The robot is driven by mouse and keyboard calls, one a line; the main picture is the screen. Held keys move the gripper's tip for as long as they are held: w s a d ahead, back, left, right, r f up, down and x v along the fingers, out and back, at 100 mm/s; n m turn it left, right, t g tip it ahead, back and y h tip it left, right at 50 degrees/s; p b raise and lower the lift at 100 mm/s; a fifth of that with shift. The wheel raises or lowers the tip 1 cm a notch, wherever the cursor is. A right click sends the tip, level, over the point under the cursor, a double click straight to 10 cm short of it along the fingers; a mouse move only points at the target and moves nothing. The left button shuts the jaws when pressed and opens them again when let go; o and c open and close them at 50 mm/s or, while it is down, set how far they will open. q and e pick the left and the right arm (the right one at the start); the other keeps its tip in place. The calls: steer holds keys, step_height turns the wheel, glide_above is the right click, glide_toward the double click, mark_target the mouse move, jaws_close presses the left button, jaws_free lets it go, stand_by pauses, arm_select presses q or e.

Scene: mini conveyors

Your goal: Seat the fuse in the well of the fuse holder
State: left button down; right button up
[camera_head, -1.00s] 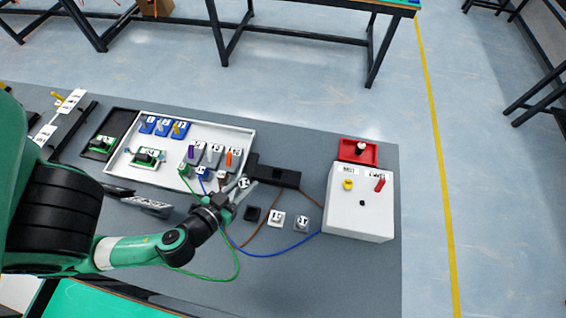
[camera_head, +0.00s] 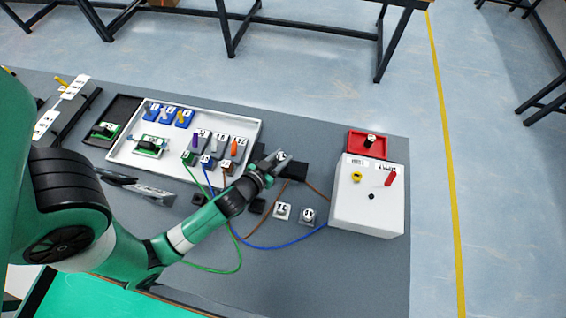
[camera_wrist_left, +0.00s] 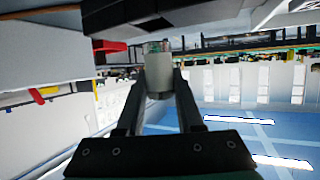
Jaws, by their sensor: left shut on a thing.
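My left gripper (camera_head: 279,158) reaches over the black fuse holder (camera_head: 296,171) in the head view and hides part of it. In the left wrist view, its two fingers (camera_wrist_left: 158,85) are shut on the fuse (camera_wrist_left: 158,76), a pale grey cylinder with a clear, glassy end. That end points toward the dark underside-like shape of the holder (camera_wrist_left: 185,18) at the top of the picture. I cannot tell whether the fuse touches the holder; the well is hidden. My right gripper is in neither view.
A white box (camera_head: 366,215) with a red lever and yellow knob stands right of the holder, with a red tray (camera_head: 381,147) behind it. A white tray (camera_head: 120,156) with several modules is left. Blue, brown and green wires cross the front; small switch blocks lie there.

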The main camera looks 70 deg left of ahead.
arm_select(q)
steer(key=shift+w+a+f, duration=0.1)
steer(key=shift+w+f, duration=0.1)
steer(key=shift+w+a+f, duration=0.1)
steer(key=shift+w+f, duration=0.05)
steer(key=shift+f, duration=0.2)
steer(key=shift+f+b, duration=1)
steer(key=shift+f, duration=0.6)
steer(key=c, duration=0.5)
jaws_free()
steer(key=shift+c, duration=0.2)
steer(key=shift+r+p, duration=0.3)
steer(key=b+v, duration=0.1)
steer(key=v, duration=1.1)
steer(key=shift+b, duration=0.3)
